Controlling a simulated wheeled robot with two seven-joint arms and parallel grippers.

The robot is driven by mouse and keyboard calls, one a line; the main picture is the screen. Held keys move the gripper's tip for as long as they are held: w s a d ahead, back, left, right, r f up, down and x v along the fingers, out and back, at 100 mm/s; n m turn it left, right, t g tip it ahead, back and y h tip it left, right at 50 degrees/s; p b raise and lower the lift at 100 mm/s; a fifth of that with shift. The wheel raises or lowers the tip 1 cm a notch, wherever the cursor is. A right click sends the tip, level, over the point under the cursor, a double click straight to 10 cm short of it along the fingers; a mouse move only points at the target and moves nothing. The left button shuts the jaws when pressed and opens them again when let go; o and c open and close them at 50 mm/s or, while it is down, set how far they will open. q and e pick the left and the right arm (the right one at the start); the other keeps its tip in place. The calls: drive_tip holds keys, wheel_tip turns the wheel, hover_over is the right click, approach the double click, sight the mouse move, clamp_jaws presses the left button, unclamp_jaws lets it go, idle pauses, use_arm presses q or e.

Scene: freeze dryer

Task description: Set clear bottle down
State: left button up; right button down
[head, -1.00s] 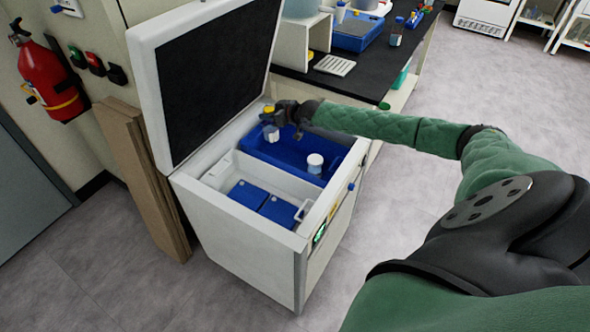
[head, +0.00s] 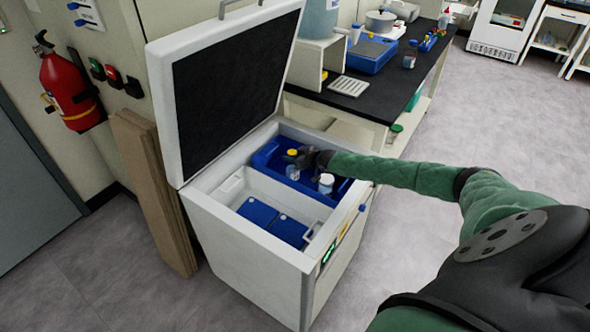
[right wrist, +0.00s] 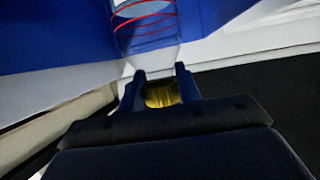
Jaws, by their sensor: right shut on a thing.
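The clear bottle (head: 292,172) has a yellow cap and hangs upright inside the blue bin of the open freeze dryer. My right gripper (head: 299,156) is shut on it at the cap. In the right wrist view, the yellow cap sits between the fingers (right wrist: 162,88), and the clear body with red lines (right wrist: 147,28) extends beyond them. Whether the bottle's base touches the bin floor I cannot tell. The blue bin (head: 263,160) also holds a white-capped bottle (head: 326,183), to the right of the held one. My left gripper is not in view.
The freeze dryer's raised lid (head: 222,95) stands at the left of its opening. A black bench (head: 375,103) with lab items is behind. A fire extinguisher (head: 68,85) hangs on the left wall. The right floor is clear.

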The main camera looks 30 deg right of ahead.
drive_tip(key=shift+f+p, duration=0.3)
drive_tip(key=shift+f, duration=2.4)
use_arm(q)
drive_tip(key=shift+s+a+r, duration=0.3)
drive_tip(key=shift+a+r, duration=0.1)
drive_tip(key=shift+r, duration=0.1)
use_arm(e)
drive_tip(key=c, duration=1)
unclamp_jaws()
drive_tip(key=shift+o, duration=0.2)
drive_tip(key=shift+s, duration=0.1)
drive_tip(key=shift+s+d, duration=0.1)
drive_tip(key=shift+s, duration=0.2)
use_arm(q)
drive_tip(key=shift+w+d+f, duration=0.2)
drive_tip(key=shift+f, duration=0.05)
use_arm(e)
drive_tip(key=v, duration=1.1)
drive_tip(key=shift+r, duration=0.15)
